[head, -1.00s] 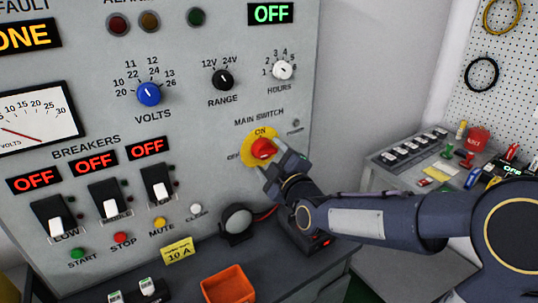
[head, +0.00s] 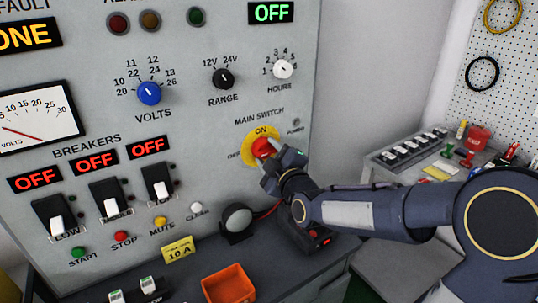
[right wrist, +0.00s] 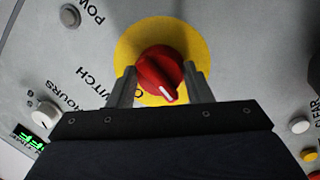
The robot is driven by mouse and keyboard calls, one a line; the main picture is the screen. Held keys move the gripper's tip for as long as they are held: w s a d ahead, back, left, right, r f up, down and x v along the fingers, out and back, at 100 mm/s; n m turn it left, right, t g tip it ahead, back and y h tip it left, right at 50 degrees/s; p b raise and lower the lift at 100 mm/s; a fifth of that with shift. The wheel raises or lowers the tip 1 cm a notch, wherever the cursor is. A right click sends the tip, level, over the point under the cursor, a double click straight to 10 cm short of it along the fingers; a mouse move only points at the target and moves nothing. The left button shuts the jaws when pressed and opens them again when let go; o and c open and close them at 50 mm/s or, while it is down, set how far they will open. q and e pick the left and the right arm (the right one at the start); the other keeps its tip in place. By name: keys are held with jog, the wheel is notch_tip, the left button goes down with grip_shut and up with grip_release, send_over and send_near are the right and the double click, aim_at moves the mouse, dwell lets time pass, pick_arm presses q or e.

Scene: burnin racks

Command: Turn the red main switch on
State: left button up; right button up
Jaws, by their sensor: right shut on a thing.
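The red main switch knob (head: 262,147) sits on a round yellow plate (head: 248,156) at the lower right of the grey panel. "ON" is printed above the knob and "OFF" to its left. My right gripper (head: 268,158) is at the knob, partly covering it in the head view. In the right wrist view, the fingers of the gripper (right wrist: 160,86) are shut on the two sides of the red knob (right wrist: 158,68). The knob's white mark points to the bottom of that view; the lettering there is partly hidden by the gripper. My left gripper is not in view.
A green "OFF" display (head: 271,13) is lit at the top of the panel. Three breakers (head: 108,203) at the lower left show red "OFF" displays. An orange bin (head: 228,286) and a round grey lamp-like object (head: 237,219) stand on the ledge below.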

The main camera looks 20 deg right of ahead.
jog(key=m+b, duration=0.3)
jog(key=m, duration=0.1)
jog(key=m+g+y+b, duration=0.1)
jog(key=m+b, duration=0.3)
jog(key=m, duration=0.1)
jog(key=m+b, duration=0.3)
jog(key=m, duration=0.1)
jog(key=shift+f+m+g+y+b, duration=0.1)
jog(key=shift+m+g+y+b, duration=0.2)
jog(key=shift+m+y, duration=0.1)
jog(key=shift+m+b, duration=0.85)
jog(key=shift+m, duration=0.25)
jog(key=shift+r, duration=0.2)
jog(key=o, duration=1)
